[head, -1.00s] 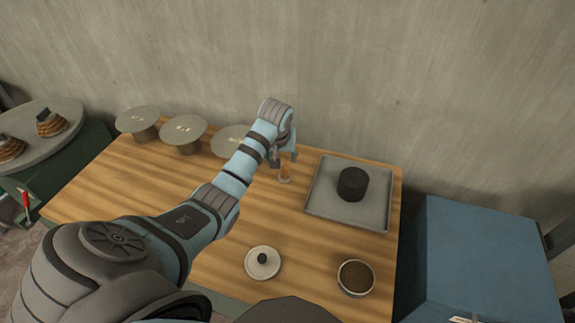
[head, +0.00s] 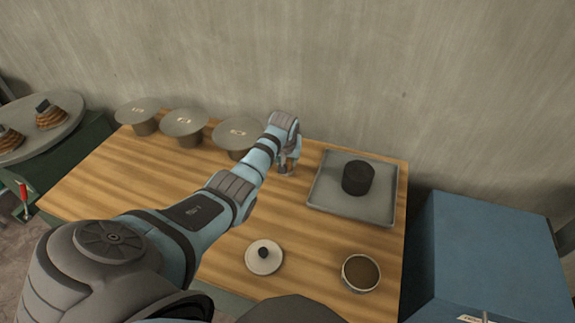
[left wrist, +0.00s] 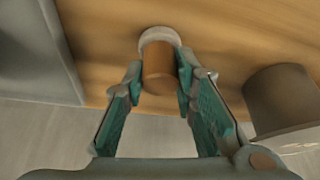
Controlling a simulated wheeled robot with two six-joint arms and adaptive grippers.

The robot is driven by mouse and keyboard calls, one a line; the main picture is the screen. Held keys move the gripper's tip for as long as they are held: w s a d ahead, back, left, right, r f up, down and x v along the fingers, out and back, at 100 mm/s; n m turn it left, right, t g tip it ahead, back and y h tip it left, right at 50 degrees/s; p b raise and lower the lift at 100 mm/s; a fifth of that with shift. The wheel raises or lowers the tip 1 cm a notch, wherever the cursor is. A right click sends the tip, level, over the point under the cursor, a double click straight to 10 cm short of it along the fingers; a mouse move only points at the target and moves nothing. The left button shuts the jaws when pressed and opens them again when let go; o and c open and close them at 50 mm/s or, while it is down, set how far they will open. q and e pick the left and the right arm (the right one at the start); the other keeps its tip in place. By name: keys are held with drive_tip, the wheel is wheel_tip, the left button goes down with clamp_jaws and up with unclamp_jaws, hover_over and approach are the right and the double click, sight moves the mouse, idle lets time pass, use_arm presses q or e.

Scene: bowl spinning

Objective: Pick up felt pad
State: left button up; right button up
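What I take for the felt pad, a short brown cylinder (left wrist: 158,68) with a pale round base, stands on the wooden table under my left gripper. My left gripper (left wrist: 160,67) points down with one finger on each side of it, very near or touching its sides; I cannot tell whether they press on it. In the head view my left gripper (head: 286,168) is at the table's back, left of the grey tray, and hides most of the piece. My right gripper is not in view.
The tray (head: 325,196) holds a dark cylinder (head: 358,178). Several grey flat-topped stands (head: 184,123) line the back left. A pale disc with a dark knob (head: 264,258) and a brown-filled bowl (head: 360,273) sit in front. A blue box (head: 490,250) stands right.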

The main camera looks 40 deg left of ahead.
sight(287, 160)
use_arm(q)
clamp_jaws()
drive_tip(key=shift+r, duration=0.5)
wheel_tip(287, 160, up, 19)
drive_tip(key=p, duration=0.3)
drive_tip(key=shift+o, duration=1.8)
unclamp_jaws()
drive_tip(key=c, duration=0.4)
